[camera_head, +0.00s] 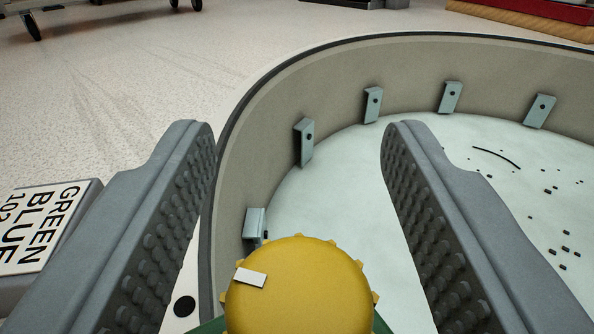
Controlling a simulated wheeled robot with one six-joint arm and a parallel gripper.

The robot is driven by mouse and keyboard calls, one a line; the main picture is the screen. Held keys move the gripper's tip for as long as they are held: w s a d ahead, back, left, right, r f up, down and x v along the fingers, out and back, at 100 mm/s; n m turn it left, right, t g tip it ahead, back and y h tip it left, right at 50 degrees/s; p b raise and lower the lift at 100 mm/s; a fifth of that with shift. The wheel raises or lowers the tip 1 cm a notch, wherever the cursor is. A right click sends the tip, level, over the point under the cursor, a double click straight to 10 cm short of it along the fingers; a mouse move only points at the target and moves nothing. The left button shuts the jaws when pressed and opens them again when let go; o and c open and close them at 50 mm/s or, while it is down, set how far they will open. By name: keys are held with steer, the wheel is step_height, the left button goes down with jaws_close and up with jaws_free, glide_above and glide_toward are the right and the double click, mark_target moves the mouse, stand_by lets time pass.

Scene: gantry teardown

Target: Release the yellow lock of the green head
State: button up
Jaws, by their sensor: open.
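The yellow lock (305,292) is a round knob with small ridges round its edge and a white mark (250,277) on its upper left. It shows at the bottom middle, cut off by the picture's lower edge. A little of the green head (212,326) shows under it on both sides; the rest is hidden. My gripper (300,160) is open, with one studded grey finger on each side of the lock. The fingers look apart from the lock. How far their tips reach past it is hard to tell.
A large round grey basin wall (410,65) with metal clips (372,104) curves behind the lock. Dark bits lie on its pale floor (345,180). Wheeled furniture (100,10) stands far back; open floor (110,90) lies at upper left.

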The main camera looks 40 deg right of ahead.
step_height(320, 180, up, 9)
stand_by(0.4)
stand_by(0.4)
steer(key=s+a+f+m+g+h, duration=0.3)
steer(key=a+f+g, duration=0.15)
steer(key=a, duration=0.35)
steer(key=s+a+f+m+g+h, duration=0.25)
steer(key=a+f+g, duration=0.2)
steer(key=a, duration=0.35)
steer(key=shift+m+t+y, duration=0.25)
steer(key=shift+t, duration=0.25)
steer(key=x, duration=1.7)
steer(key=shift+s+d+f, duration=0.1)
steer(key=shift+s+f, duration=0.1)
steer(key=shift+f, duration=0.15)
steer(key=shift+c, duration=0.2)
steer(key=c, duration=0.9)
